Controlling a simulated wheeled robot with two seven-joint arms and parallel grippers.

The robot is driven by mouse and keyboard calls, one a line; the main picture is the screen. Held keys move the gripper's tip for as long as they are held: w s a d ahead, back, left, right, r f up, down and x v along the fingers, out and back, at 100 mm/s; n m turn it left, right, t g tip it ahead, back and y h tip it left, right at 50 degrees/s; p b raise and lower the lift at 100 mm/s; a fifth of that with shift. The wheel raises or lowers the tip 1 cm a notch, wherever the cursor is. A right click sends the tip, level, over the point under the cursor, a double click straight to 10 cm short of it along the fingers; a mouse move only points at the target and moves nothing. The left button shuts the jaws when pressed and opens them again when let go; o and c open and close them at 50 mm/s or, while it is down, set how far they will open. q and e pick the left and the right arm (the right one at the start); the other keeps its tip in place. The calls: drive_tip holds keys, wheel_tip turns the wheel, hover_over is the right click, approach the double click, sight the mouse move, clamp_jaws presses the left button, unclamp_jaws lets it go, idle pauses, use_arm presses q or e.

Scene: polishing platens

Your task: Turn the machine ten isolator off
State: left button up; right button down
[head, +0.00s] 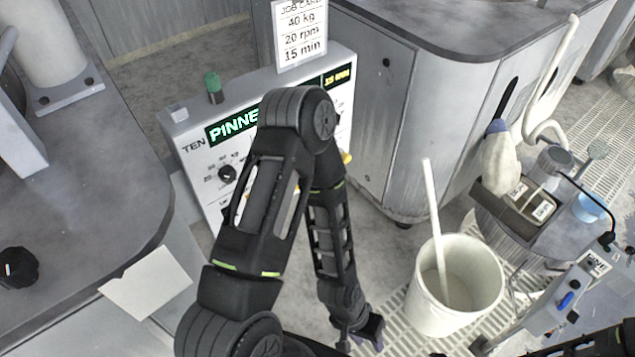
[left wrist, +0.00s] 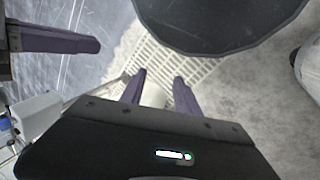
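The machine ten control panel (head: 188,133) stands at the upper middle of the head view, marked TEN, with a lit green display partly reading PINNE. A black knob (head: 228,173) with a printed scale is on its face. A small yellow part (head: 346,157) shows at its right edge; I cannot tell whether it is the isolator. My left arm hides much of the panel. My left gripper (head: 360,335) hangs low, well below the panel. In the left wrist view its purple fingers (left wrist: 160,92) are apart. The right gripper is not clearly shown; a purple finger at the wrist view's upper left may be its.
A white bucket (head: 455,312) with a stick stands right of my left gripper. A grey cabinet (head: 380,110) is behind it. A bench (head: 90,190) with a black knob (head: 18,268) is at left.

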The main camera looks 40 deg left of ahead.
use_arm(q)
drive_tip(key=s+a+f+m+g+y+b, duration=0.3)
drive_tip(key=a+f+m+g+y+b, duration=0.3)
drive_tip(key=a+f+m, duration=0.7)
drive_tip(key=w+a+m+t+y+b, duration=0.1)
drive_tip(key=w+a+m+y+b, duration=0.25)
drive_tip(key=a+m, duration=0.25)
drive_tip(key=w+a+r+m+t+y+b, duration=0.25)
drive_tip(key=w+a+m+y, duration=0.2)
drive_tip(key=w, duration=0.25)
drive_tip(key=w+a+r+m+t+y+b, duration=0.1)
drive_tip(key=w+a+r+m+y, duration=0.25)
drive_tip(key=w+a, duration=0.3)
drive_tip(key=w+d+r+m+t+y+b, duration=0.1)
drive_tip(key=w+r+m+t+y, duration=0.3)
drive_tip(key=w+r, duration=0.8)
drive_tip(key=shift+w+d+m+t, duration=0.2)
drive_tip(key=shift+m+t, duration=0.3)
drive_tip(key=shift+t, duration=0.55)
drive_tip(key=shift+a, duration=0.1)
